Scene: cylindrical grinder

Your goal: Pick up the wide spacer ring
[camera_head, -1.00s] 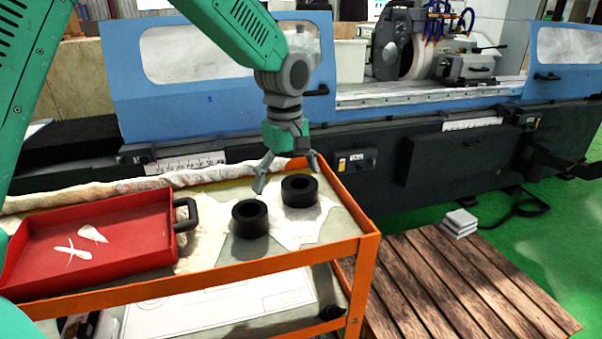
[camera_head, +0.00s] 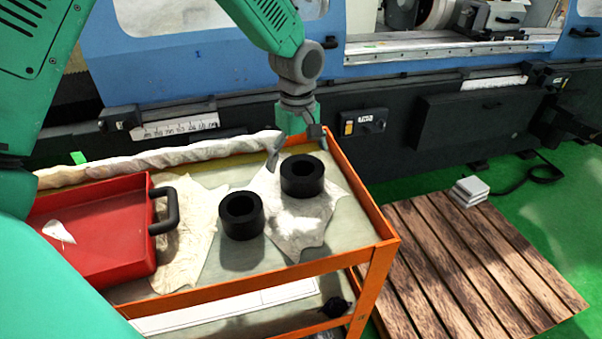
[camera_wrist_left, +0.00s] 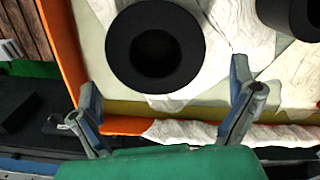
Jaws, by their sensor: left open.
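Two thick black rings stand flat on the cart top, one farther back at right (camera_head: 302,177) and one nearer at left (camera_head: 241,217). The back one looks slightly wider, but I cannot be sure which is the wide spacer ring. My left gripper (camera_head: 297,149) is open and empty just behind and above the back ring, fingers pointing down. In the left wrist view, this ring (camera_wrist_left: 122,62) lies ahead of the open fingers (camera_wrist_left: 165,103), apart from them. The other ring (camera_wrist_left: 292,18) is cut off at the top right. My right gripper is not in view.
The orange-framed cart (camera_head: 380,224) has a raised rim. A red tray (camera_head: 110,274) with a dark handle (camera_head: 172,212) stands at left. Crumpled cloths (camera_head: 300,229) lie under and around the rings. The blue grinder (camera_head: 210,62) stands behind; a wooden pallet (camera_head: 450,262) is at right.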

